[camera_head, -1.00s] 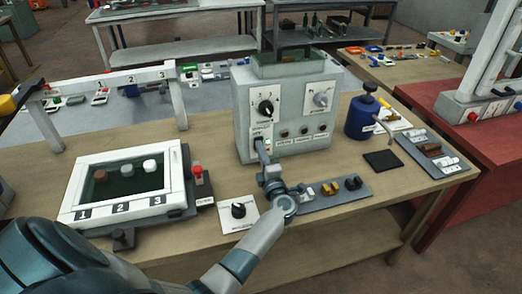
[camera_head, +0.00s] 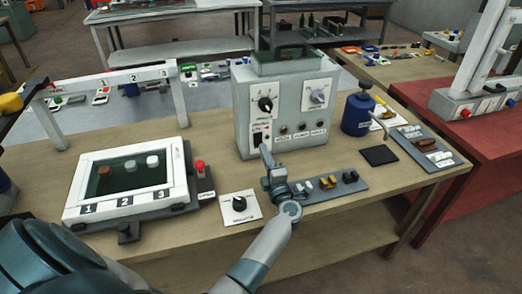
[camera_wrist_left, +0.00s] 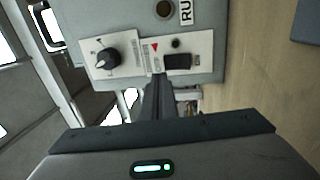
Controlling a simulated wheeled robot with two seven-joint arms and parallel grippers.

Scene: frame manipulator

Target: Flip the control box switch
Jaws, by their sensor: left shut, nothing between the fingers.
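The grey control box (camera_head: 285,110) stands on the wooden table in the middle of the head view. Its black switch (camera_head: 258,138) sits low on the left of the front face, below a black knob (camera_head: 265,104). In the left wrist view the black switch (camera_wrist_left: 178,62) shows on a white plate beside the knob (camera_wrist_left: 107,58). My left gripper (camera_head: 265,148) is shut and empty, just in front of the switch. Its fingertips (camera_wrist_left: 157,78) also show in the wrist view, beside the switch; I cannot tell whether they touch it. My right gripper is out of view.
A framed panel (camera_head: 81,187) with several buttons stands left. A white card with a black knob (camera_head: 240,204) and a grey strip of small parts (camera_head: 330,190) lie near my forearm. A blue canister (camera_head: 357,115) stands right of the box.

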